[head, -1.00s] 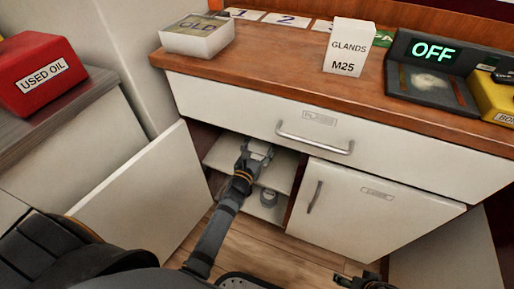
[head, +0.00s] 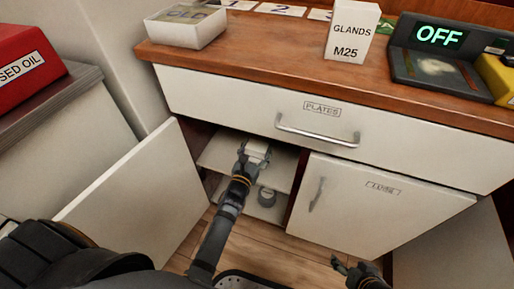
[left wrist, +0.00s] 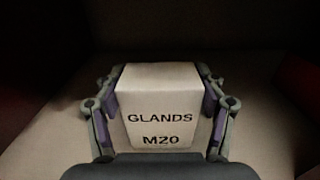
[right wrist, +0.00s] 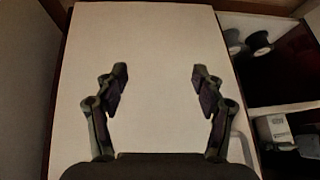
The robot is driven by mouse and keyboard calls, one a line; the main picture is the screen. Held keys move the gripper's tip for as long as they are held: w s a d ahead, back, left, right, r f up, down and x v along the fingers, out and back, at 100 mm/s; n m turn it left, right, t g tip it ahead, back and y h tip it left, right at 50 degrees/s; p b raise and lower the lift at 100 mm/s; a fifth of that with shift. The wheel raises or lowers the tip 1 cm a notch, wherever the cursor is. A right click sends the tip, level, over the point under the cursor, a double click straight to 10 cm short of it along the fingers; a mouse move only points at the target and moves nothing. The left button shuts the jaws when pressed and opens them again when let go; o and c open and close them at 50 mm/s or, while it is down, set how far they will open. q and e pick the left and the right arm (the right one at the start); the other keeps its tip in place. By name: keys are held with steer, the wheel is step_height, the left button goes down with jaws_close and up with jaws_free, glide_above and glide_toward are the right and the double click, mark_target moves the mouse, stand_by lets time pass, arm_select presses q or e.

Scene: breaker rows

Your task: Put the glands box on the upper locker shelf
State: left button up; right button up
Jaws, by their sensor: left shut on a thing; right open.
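A white glands box (left wrist: 158,105) marked GLANDS M20 sits between the fingers of my left gripper (left wrist: 160,110), which is shut on it. In the head view, my left gripper (head: 254,158) reaches into the open locker, with the box (head: 257,148) at the upper shelf (head: 217,156). I cannot tell whether the box touches the shelf. My right gripper (head: 352,268) is low at the right in front of the closed door; in the right wrist view (right wrist: 158,90) it is open and empty. A second white box (head: 352,32), marked GLANDS M25, stands on the counter.
The locker's open door (head: 150,205) stands to the left of my left arm. A round grey thing (head: 267,197) is on the lower shelf. A drawer marked PLATES (head: 240,105) is shut above. The counter holds an open tray (head: 185,32) and an OFF display unit (head: 438,60).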

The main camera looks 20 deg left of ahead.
steer(key=shift+w+r, duration=0.2)
steer(key=shift+w, duration=0.15)
arm_select(q)
steer(key=o, duration=1.3)
steer(key=shift+f, duration=0.1)
arm_select(e)
steer(key=shift+w+d+r+t, duration=0.1)
steer(key=shift+w+r+t, duration=0.4)
steer(key=shift+w, duration=0.2)
